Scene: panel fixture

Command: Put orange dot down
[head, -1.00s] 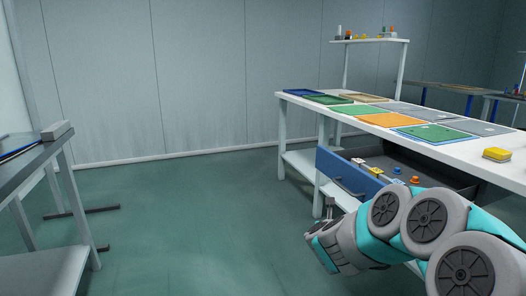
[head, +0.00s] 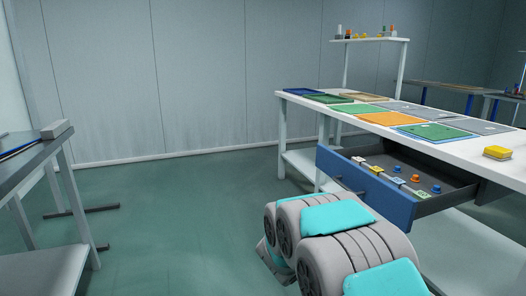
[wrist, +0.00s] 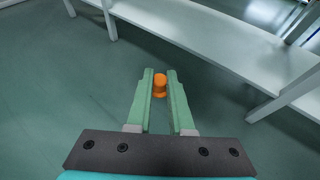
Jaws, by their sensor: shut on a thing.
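An orange dot (wrist: 159,85), a small rounded knob-like piece, sits between the tips of my gripper's green fingers in the wrist view. My gripper (wrist: 160,90) is shut on it and holds it above the green floor. In the head view my arm's links hide the gripper's fingers and the held piece.
A grey bench (head: 45,150) stands at the left. The floor between (head: 180,210) is clear. White shelf edges (wrist: 200,35) cross the wrist view's top.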

